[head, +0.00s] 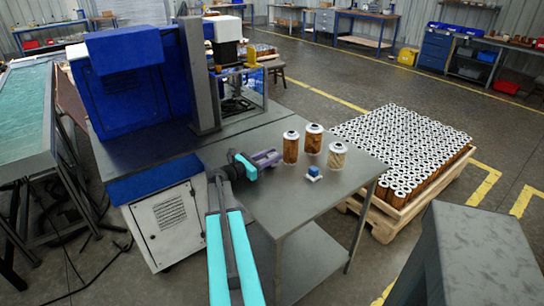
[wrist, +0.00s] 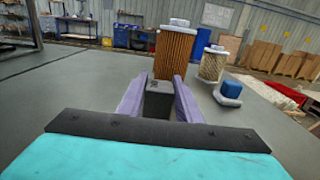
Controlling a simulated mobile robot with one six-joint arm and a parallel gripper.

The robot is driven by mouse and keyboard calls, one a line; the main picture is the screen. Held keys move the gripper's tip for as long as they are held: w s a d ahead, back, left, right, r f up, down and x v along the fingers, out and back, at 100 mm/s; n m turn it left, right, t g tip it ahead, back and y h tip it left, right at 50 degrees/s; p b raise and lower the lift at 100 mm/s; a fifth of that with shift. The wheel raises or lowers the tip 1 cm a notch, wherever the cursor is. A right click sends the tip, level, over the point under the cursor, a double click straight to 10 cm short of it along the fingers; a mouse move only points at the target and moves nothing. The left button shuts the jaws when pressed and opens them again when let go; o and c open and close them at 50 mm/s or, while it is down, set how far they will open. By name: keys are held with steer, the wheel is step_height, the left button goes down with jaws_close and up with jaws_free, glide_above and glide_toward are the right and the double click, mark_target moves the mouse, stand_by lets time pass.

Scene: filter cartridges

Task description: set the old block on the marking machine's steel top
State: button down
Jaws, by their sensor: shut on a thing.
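My gripper (head: 268,158) has purple fingers and is low over the grey side table (head: 285,205). In the wrist view, its fingers (wrist: 158,90) are shut on a dark grey block (wrist: 158,106), which sits between them; in the head view the fingers mostly hide it. I cannot tell whether the block touches the table. A blue block on a pale base (head: 313,173) stands on the table right of my gripper, and it also shows in the wrist view (wrist: 230,90). The blue marking machine (head: 130,75) stands at the left on its steel top (head: 140,160), which adjoins the table.
A brown filter cartridge (head: 290,148) stands just beyond my fingers. Another brown one (head: 313,140) and a pale one (head: 336,156) stand to its right. A pallet (head: 385,228) full of cartridges is on the floor at the right. The steel top's front left is clear.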

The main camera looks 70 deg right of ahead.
steer(key=shift+f, duration=0.2)
steer(key=c, duration=1.3)
jaws_free()
steer(key=shift+r, duration=0.1)
steer(key=b+v, duration=0.2)
steer(key=v, duration=1)
